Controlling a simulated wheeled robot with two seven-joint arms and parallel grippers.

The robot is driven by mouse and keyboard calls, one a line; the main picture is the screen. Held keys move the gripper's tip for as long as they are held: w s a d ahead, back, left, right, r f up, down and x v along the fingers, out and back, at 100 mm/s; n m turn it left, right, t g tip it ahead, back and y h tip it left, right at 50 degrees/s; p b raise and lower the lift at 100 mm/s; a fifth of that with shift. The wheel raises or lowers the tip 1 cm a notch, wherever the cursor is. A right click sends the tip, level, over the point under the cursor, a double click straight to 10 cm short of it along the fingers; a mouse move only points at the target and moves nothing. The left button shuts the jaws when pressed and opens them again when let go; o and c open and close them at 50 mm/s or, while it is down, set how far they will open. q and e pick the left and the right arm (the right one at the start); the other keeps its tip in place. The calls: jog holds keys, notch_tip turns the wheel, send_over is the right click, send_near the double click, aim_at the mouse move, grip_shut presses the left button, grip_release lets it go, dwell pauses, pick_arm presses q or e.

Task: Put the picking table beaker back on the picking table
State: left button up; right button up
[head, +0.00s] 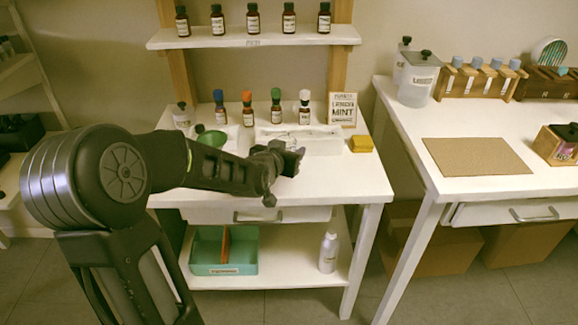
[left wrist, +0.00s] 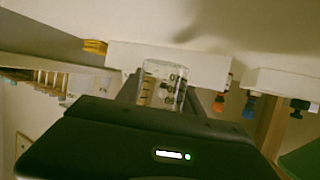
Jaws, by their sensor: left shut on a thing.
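My left gripper (head: 292,160) reaches over the white middle table (head: 340,185). In the left wrist view, the jaws (left wrist: 165,95) are shut on a small clear beaker with dark markings (left wrist: 162,84). In the head view the beaker is hidden behind the gripper or too small to make out. I cannot tell whether it touches the table top. My right gripper is in neither view. Which table is the picking table is not readable here.
The middle table holds a white tray (head: 318,144), a yellow block (head: 361,145), a green dish (head: 212,138), a mint sign (head: 343,110) and dropper bottles with coloured tops (head: 247,108). The table's front right is clear. A second white table (head: 450,197) stands at right with a brown mat (head: 477,157).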

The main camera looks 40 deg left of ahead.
pick_arm(q)
jog(key=shift+f, duration=0.2)
jog(key=shift+f, duration=1.8)
jog(key=shift+f+b, duration=0.15)
jog(key=shift+b, duration=0.2)
jog(key=o, duration=1.4)
